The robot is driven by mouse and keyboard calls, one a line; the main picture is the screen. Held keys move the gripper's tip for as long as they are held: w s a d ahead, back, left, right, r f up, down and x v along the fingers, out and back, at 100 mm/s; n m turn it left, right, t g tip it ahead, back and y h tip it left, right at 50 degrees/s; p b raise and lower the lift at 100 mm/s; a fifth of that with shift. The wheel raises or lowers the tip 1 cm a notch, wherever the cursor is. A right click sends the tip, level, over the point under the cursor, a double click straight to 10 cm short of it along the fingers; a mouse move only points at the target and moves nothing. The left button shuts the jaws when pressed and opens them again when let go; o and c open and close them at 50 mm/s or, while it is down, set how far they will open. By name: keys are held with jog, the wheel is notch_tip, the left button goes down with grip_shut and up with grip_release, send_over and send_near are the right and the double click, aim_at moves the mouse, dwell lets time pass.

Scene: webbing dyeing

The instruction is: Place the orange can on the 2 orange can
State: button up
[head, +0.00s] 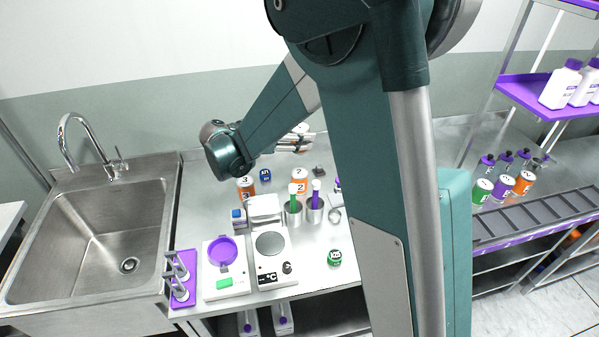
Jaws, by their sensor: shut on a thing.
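An orange and white can marked 2 (300,181) stands upright on the steel counter, behind the metal cups. Another orange and white can marked 3 (246,188) stands to its left, below my arm's bend. My gripper (296,141) is above and behind the can marked 2. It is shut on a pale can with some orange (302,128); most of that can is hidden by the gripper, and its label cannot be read. The held can is apart from the can marked 2.
Metal cups with a green tube (293,191) and a purple tube (316,188) stand in front of the can marked 2. A hot plate (271,262), a scale with a purple dish (223,251) and a green can (334,258) are nearer. A sink (95,245) is left.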

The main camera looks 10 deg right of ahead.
aim_at(300, 152)
dwell(0.4)
jog(key=shift+f+b, duration=0.45)
jog(key=shift+f, duration=2.65)
jog(key=shift+f, duration=0.1)
jog(key=shift+f, duration=1.8)
jog(key=shift+f+b, duration=0.1)
jog(key=shift+b, duration=0.3)
jog(key=o, duration=0.7)
jog(key=shift+c, duration=0.2)
jog(key=o, duration=0.4)
